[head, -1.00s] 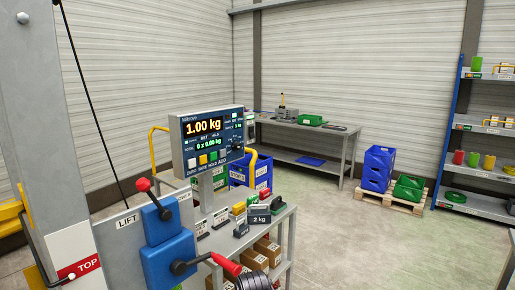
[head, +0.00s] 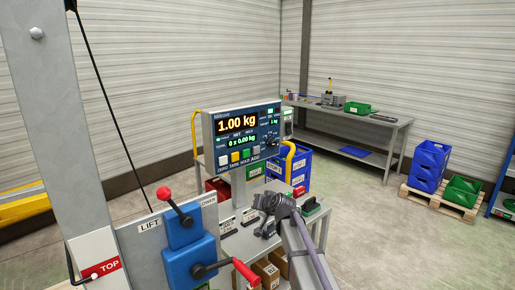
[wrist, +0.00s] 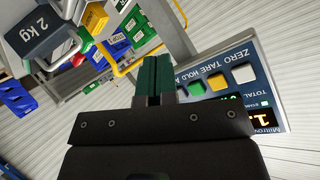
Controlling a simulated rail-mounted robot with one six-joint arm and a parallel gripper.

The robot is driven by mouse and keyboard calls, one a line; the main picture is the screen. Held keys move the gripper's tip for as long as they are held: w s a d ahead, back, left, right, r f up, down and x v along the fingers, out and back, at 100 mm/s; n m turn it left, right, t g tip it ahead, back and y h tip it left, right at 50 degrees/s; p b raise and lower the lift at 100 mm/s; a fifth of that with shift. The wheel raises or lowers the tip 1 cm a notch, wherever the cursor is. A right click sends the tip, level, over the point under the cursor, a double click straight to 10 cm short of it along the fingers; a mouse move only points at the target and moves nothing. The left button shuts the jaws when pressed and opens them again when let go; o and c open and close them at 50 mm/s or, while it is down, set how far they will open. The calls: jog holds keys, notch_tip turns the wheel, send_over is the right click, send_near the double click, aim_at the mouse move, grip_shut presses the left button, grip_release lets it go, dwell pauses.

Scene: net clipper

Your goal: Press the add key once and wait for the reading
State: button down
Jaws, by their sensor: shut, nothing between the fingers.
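The weighing indicator (head: 243,138) stands on a post above the scale bench. It reads 1.00 kg, with 0 x 0.00 kg in green below. My gripper (head: 264,201) is below and apart from the keys, over the bench. In the wrist view, the green-tipped fingers (wrist: 154,75) are shut and empty.
A 2 kg weight (wrist: 46,30) shows in the wrist view. A blue lever box (head: 188,250) with red-knobbed levers stands at the front left. Yellow tube handles (head: 290,160) and blue crates (head: 295,168) stand behind the indicator. Open floor lies to the right.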

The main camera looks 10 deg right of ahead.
jog(key=w+d+r+m+t+h, duration=0.7)
jog(key=w+d+r+m+h, duration=0.1)
jog(key=w+r, duration=0.4)
jog(key=shift+w+d+t+p, duration=0.4)
jog(key=shift+p, duration=0.05)
jog(key=shift+w, duration=0.1)
send_near(262, 152)
jog(key=shift+w+d+r, duration=0.2)
jog(key=shift+w+r, duration=0.25)
jog(key=shift+r, duration=0.2)
jog(key=shift+w+d+r, duration=0.25)
jog(key=shift+w+r, duration=0.2)
jog(key=shift+r, duration=0.25)
jog(key=shift+w+d+r, duration=0.2)
jog(key=shift+w+r, duration=0.2)
jog(key=shift+r, duration=0.25)
jog(key=shift+w+a, duration=0.25)
jog(key=shift+w, duration=0.15)
